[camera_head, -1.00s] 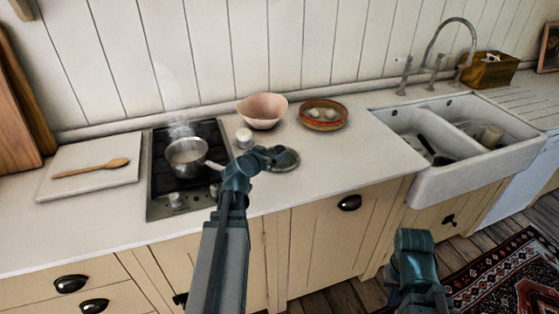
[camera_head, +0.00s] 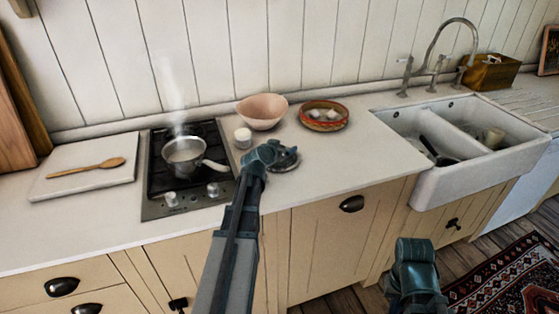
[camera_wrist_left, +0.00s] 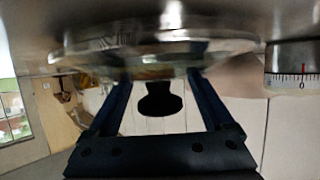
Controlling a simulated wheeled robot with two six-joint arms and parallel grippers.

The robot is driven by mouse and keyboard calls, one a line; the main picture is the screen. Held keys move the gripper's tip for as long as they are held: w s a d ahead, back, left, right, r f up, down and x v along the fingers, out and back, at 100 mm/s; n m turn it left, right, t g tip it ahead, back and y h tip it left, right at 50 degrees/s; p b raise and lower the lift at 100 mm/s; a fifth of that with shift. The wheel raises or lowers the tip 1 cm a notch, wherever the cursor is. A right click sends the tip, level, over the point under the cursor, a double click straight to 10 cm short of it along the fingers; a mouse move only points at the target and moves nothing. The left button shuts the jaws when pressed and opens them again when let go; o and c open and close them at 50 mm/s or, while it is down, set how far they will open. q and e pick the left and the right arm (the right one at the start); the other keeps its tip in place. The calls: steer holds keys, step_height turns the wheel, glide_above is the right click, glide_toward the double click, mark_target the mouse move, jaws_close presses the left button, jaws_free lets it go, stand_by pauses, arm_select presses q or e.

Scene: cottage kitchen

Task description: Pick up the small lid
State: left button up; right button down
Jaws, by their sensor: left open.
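The small lid (camera_head: 290,164) lies on the pale worktop, right of the hob and in front of the pink bowl, partly hidden by my left gripper. In the left wrist view the lid's clear rim (camera_wrist_left: 150,56) crosses the upper part, and its black knob (camera_wrist_left: 158,100) shows between my fingers. My left gripper (camera_head: 282,157) is at the lid. In the wrist view its two fingers (camera_wrist_left: 158,92) are open, one on each side of the knob with gaps. Part of my right arm shows at the lower right; its gripper is not in view.
A steaming saucepan (camera_head: 184,154) stands on the hob (camera_head: 160,207). A small white timer (camera_head: 243,136), a pink bowl (camera_head: 262,111) and a red-rimmed bowl (camera_head: 323,115) stand close behind the lid. The worktop between lid and sink (camera_head: 440,184) is clear.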

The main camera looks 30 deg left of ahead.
arm_select(q)
jaws_close()
stand_by(0.3)
